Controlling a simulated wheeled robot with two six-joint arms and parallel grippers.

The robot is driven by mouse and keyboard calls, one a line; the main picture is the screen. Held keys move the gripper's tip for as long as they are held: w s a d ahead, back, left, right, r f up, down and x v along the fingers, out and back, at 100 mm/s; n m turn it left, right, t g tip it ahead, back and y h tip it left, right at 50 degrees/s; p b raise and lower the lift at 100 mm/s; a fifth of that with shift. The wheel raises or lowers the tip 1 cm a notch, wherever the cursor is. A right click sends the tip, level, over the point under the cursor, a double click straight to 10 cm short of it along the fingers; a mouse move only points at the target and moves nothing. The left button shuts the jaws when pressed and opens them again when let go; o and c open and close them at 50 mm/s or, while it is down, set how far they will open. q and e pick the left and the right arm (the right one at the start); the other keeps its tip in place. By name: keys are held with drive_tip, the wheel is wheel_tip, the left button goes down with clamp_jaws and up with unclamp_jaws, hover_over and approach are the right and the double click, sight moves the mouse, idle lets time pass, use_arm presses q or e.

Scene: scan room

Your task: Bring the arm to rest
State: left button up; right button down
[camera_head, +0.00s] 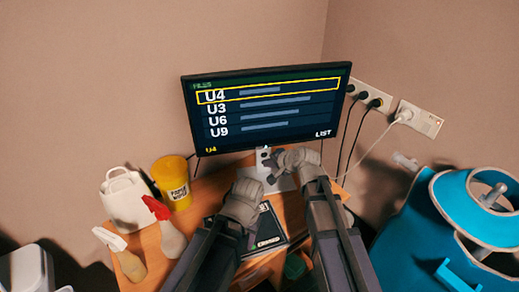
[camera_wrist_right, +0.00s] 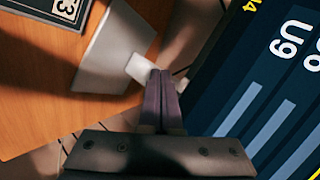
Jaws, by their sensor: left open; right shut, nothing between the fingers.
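My right gripper (camera_head: 278,163) is in front of the lower edge of the monitor (camera_head: 265,108), by its pale stand (camera_head: 282,184). In the right wrist view my right gripper (camera_wrist_right: 160,78) has its two fingers together with nothing between them. Its tips overlap the white neck of the stand (camera_wrist_right: 115,50) in the picture; I cannot tell whether they touch. My left gripper (camera_head: 244,198) is lower, over the desk (camera_head: 203,193) and beside a dark flat device (camera_head: 266,230). It is open, with nothing seen in it. The arms hide part of the desk and device.
Wall sockets (camera_head: 418,118) with hanging cables are right of the monitor. A large blue machine (camera_head: 420,240) fills the lower right.

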idle(0.3)
drive_tip(key=s+d+f+n+g+h, duration=0.1)
drive_tip(key=s+n, duration=0.3)
drive_tip(key=s, duration=0.4)
drive_tip(key=s+d+f+n+g+h, duration=0.2)
drive_tip(key=s+f+n+g+h, duration=0.1)
drive_tip(key=s, duration=0.5)
drive_tip(key=s+d+f+n+g+h, duration=0.1)
drive_tip(key=s+f+n+g+h, duration=0.2)
drive_tip(key=s, duration=0.6)
drive_tip(key=shift+d+f+n+g, duration=0.25)
drive_tip(key=shift+d+n+g, duration=0.25)
drive_tip(key=shift+n, duration=0.5)
drive_tip(key=shift+a, duration=0.1)
